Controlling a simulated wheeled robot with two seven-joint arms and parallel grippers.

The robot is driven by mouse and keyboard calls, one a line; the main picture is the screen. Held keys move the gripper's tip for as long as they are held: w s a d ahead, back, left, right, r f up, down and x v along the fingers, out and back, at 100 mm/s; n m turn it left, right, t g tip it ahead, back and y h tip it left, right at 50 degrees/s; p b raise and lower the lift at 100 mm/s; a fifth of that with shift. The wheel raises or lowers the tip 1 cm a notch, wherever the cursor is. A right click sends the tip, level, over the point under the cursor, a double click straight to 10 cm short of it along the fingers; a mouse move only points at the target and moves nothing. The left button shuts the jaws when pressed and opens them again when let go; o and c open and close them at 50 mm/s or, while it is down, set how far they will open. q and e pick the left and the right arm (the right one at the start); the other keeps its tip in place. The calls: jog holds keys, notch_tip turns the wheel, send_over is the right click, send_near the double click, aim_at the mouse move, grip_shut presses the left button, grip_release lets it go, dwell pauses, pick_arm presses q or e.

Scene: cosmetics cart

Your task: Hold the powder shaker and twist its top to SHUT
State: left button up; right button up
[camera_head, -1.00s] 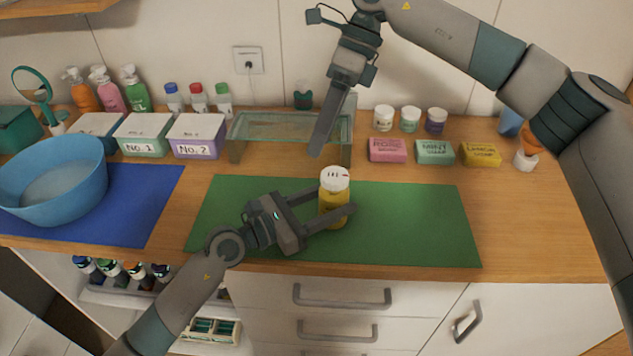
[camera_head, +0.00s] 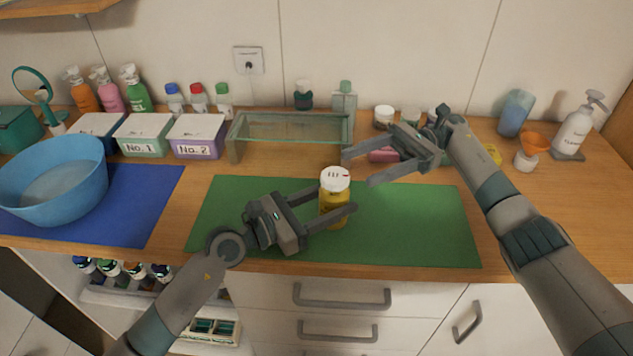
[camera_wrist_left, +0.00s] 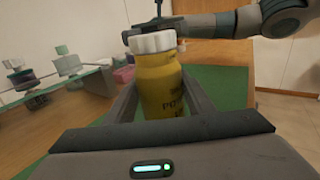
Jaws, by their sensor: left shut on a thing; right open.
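The powder shaker (camera_head: 333,203) is a yellow bottle with a white top (camera_head: 335,178) that shows dark marks. It stands upright on the green mat (camera_head: 420,225). My left gripper (camera_head: 336,206) is shut on its body from the left; the left wrist view shows the yellow body (camera_wrist_left: 162,90) between the fingers. My right gripper (camera_head: 358,167) is open and empty, just right of the white top and a little above it, fingers pointing left. In the left wrist view my right gripper (camera_wrist_left: 150,28) shows behind or over the top. I cannot tell whether it touches.
A glass shelf stand (camera_head: 290,127) stands behind the mat. Soap boxes and small jars (camera_head: 384,117) are partly hidden behind my right gripper. A blue bowl (camera_head: 50,185) sits on a blue mat (camera_head: 140,210) at the left. The mat's right part is clear.

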aim_at(323, 181)
jog(key=shift+f, duration=0.1)
dwell(0.4)
jog(key=x, duration=1.2)
jog(key=shift+w, duration=0.1)
jog(key=c, duration=1.1)
